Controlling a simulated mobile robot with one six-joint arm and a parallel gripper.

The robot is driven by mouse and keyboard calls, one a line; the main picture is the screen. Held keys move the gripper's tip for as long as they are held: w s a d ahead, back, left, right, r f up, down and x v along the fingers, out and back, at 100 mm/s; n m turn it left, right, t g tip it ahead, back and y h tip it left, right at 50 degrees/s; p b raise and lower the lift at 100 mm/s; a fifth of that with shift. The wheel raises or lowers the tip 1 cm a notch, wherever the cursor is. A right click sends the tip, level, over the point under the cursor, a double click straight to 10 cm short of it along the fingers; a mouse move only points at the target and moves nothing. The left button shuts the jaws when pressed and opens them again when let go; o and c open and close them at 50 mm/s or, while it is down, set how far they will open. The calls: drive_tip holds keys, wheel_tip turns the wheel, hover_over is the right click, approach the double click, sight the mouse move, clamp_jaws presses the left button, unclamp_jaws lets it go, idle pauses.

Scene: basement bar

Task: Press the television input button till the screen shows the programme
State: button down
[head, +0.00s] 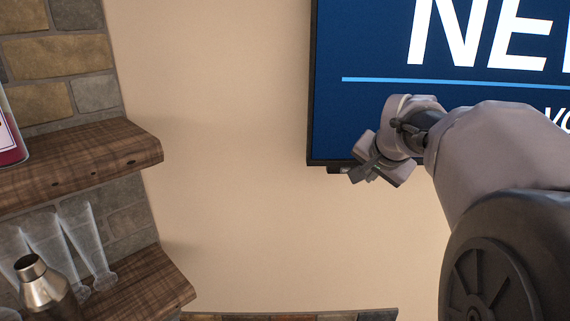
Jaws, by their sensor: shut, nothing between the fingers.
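The television (325,100) hangs on the wall at the upper right, and only its left part is in view. Its screen is lit dark blue, with large white letters "NE", a light blue line and part of a smaller white line of text. A small dark piece (336,170) shows under the bezel near the lower left corner; I cannot tell whether it is the input button. My gripper (362,174) is shut and empty at the bottom edge of the television, just right of that piece. I cannot tell whether it touches anything.
At the left, wooden shelves (100,157) on a stone wall hold clear glasses (85,245), a metal shaker (45,287) and a red container (10,135). The beige wall (220,130) between shelves and television is bare. A stone edge (300,316) shows at the bottom.

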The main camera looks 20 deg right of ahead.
drive_tip(key=shift+w+d, duration=0.1)
drive_tip(key=shift+w, duration=0.2)
drive_tip(key=shift+s, duration=0.1)
idle(0.4)
drive_tip(key=shift+s+a+b, duration=0.3)
drive_tip(key=shift+s+b, duration=0.15)
drive_tip(key=shift+s, duration=0.2)
drive_tip(key=shift+f, duration=0.1)
drive_tip(key=shift+s+a+b, duration=0.3)
drive_tip(key=shift+s+b, duration=0.05)
drive_tip(key=shift+s, duration=0.4)
drive_tip(key=shift+s+a+b, duration=0.35)
drive_tip(key=shift+s, duration=0.45)
drive_tip(key=shift+s+a+b, duration=0.3)
drive_tip(key=shift+s+b, duration=0.05)
drive_tip(key=shift+s, duration=0.4)
